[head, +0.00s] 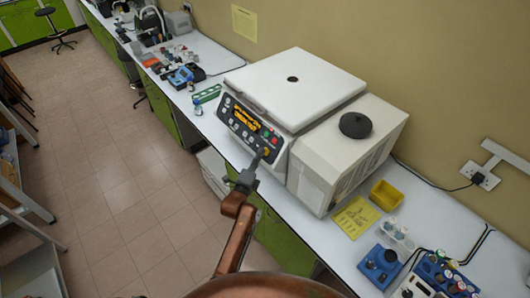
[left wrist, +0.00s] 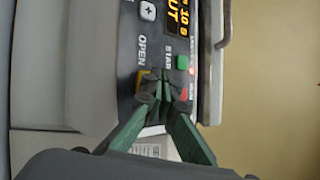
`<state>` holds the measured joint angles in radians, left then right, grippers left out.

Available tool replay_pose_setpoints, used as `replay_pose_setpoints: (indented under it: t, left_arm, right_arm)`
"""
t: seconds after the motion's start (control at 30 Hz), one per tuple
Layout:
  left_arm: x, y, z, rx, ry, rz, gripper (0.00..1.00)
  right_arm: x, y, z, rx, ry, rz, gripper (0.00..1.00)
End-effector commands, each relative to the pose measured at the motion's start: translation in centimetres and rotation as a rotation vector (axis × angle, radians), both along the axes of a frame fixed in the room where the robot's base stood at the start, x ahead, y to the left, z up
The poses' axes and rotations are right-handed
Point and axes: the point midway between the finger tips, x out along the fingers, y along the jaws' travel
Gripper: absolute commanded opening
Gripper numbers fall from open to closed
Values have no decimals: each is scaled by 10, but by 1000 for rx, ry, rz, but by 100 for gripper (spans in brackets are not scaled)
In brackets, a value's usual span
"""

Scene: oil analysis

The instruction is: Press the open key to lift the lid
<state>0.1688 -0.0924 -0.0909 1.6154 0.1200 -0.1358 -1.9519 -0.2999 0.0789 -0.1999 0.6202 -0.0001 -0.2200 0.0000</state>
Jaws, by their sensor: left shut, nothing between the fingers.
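The white centrifuge (head: 310,105) stands on the bench with its flat lid (head: 295,85) down. Its dark control panel (head: 240,120) has a lit orange display (head: 246,119) and several keys. My left gripper (head: 259,158) is shut and empty, with its tips at the panel's lower right corner. In the left wrist view, the shut tips (left wrist: 152,85) are over the yellow key (left wrist: 142,78) under the word OPEN and hide part of it. I cannot tell whether they touch it. The green START key (left wrist: 182,62) and a red key (left wrist: 183,94) are beside the tips. My right gripper is not in view.
A black round knob (head: 356,125) is on the unit's right part. A yellow bin (head: 386,195), a yellow sheet (head: 356,217) and blue racks (head: 380,264) are on the bench to the right. A green rack (head: 207,93) and small bottles are left of the centrifuge. The floor in front is clear.

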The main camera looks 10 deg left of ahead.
Motion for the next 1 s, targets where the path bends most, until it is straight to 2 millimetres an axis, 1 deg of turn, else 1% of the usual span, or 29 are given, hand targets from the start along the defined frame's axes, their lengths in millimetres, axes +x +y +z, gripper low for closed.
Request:
replay_pose_setpoints:
  t: [1.0]
  left_arm:
    - [5,-4,-4,-1,0,0,0]
  right_arm:
    - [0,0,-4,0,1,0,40]
